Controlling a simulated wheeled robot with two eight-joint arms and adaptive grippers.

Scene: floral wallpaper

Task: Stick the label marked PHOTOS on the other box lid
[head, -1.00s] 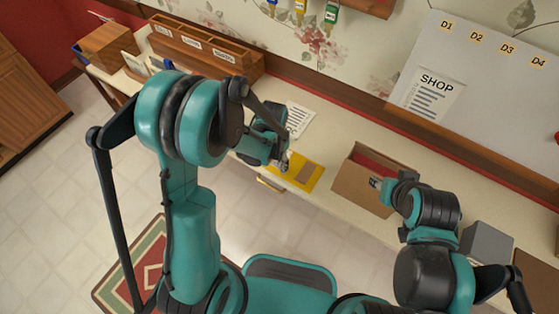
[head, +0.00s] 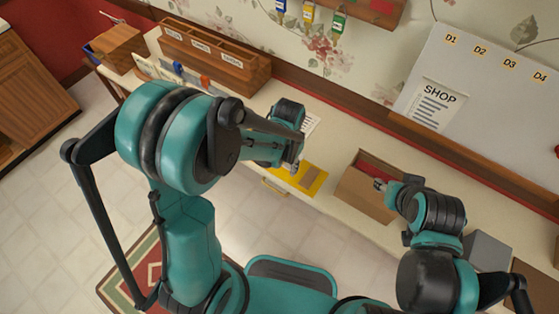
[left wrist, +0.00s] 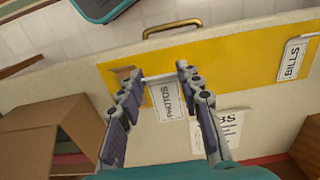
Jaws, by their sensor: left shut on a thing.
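The label marked PHOTOS (left wrist: 170,101) is a small white card with a bar along one edge. In the left wrist view it is between the fingertips of my left gripper (left wrist: 157,73), which is shut on it, over the yellow sheet (left wrist: 220,60). In the head view my left gripper (head: 295,166) is at the sheet's left part, and its arm hides the label. An open brown box (head: 366,197) with a red inside stands to the right. My right gripper (head: 380,185) is at this box's near right side; its finger opening is too small to judge. No PHOTOS lid can be made out.
Another label, BILLS (left wrist: 293,58), lies on the yellow sheet. A printed paper (head: 311,122) lies behind. A wooden organizer (head: 214,60) stands back left; a grey block (head: 488,251) is at right. The counter between sheet and box is clear.

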